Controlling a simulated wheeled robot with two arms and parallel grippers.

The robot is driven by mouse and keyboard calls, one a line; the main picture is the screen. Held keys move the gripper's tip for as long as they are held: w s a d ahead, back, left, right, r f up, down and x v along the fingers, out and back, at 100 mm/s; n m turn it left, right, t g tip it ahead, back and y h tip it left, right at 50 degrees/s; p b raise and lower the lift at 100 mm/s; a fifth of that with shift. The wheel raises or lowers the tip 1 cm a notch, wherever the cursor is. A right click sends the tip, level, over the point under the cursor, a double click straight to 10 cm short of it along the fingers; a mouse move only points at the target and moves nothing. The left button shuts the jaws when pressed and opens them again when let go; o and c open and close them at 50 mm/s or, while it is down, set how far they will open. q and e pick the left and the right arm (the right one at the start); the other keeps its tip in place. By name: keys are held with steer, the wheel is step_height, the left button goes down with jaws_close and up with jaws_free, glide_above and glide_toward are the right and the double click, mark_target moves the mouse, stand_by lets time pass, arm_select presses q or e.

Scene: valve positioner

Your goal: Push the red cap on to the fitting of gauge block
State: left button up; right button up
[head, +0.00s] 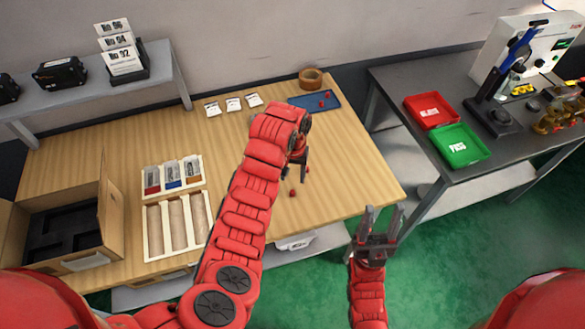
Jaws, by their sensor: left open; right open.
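A small red piece (292,193), which looks like a red cap, lies on the wooden table just below my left gripper (300,172). My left gripper is over the table, pointing down and open; its arm hides part of the table. A second small red spot (308,170) shows right beside its fingers; I cannot tell what it is. More small red pieces (326,98) lie in a blue tray (304,100) at the back. I cannot make out the gauge block or its fitting. My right gripper (384,211) is open and empty, off the table's right front edge, above the green floor.
On the wooden table (345,170) are a cardboard box (115,225), divided wooden trays (150,215), white packets (233,104) and a tape roll (311,78). A grey bench (400,85) at right holds red (431,111) and green (460,147) trays. A gap separates both tables.

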mark_target(293, 191)
arm_select(q)
step_height(293, 191, down, 6)
steer(key=shift+r+p, duration=0.1)
steer(key=shift+p, duration=0.65)
steer(key=shift+f, duration=1.1)
jaws_close()
stand_by(0.5)
